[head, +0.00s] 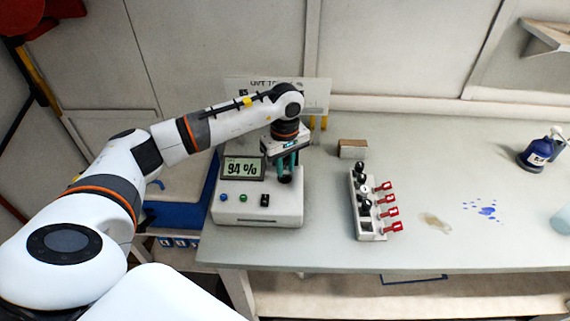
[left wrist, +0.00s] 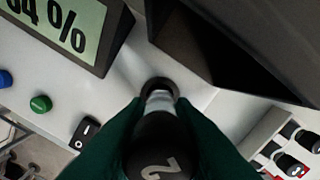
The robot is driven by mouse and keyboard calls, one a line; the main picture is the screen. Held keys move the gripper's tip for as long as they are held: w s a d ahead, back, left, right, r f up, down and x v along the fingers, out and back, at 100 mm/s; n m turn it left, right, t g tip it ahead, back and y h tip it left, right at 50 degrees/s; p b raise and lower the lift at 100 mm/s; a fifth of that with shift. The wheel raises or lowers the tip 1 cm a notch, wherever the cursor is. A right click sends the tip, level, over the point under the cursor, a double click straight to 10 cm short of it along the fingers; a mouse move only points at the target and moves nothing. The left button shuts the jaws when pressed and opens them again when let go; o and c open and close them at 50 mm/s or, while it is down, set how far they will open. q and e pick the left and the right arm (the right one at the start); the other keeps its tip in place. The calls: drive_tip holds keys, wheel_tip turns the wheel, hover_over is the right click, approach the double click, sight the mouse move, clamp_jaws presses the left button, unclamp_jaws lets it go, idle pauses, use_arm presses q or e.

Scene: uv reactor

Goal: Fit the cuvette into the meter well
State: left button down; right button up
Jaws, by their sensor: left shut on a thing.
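The meter (head: 258,206) is a pale box with a tilted display (head: 243,168) reading 94 %. My left gripper (head: 286,166) is above its right side, pointing down. In the left wrist view its green fingers (left wrist: 160,140) are shut on the cuvette's black cap (left wrist: 155,150), marked 2. The cuvette's clear body (left wrist: 159,103) points to the dark-rimmed well (left wrist: 158,86) in the meter's top. The lower end of the cuvette lines up with the well's ring; how deep it sits I cannot tell. My right gripper is out of view.
A white rack (head: 367,210) with several dark-capped pieces and red tabs (head: 390,212) stands right of the meter. A small brown box (head: 352,148) is behind it. Blue spots (head: 485,209) and a brown stain (head: 435,222) mark the bench. A blue bottle (head: 538,152) stands far right.

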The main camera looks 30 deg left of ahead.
use_arm(q)
drive_tip(key=shift+b, duration=0.35)
idle(0.7)
drive_tip(key=shift+f+b, duration=1.15)
drive_tip(key=shift+f, duration=0.15)
drive_tip(key=c, duration=1.1)
unclamp_jaws()
drive_tip(key=shift+c, duration=0.2)
drive_tip(key=shift+r, duration=0.55)
wheel_tip(320, 180, up, 10)
drive_tip(key=b, duration=0.3)
drive_tip(key=shift+f, duration=0.2)
drive_tip(key=shift+r, duration=0.75)
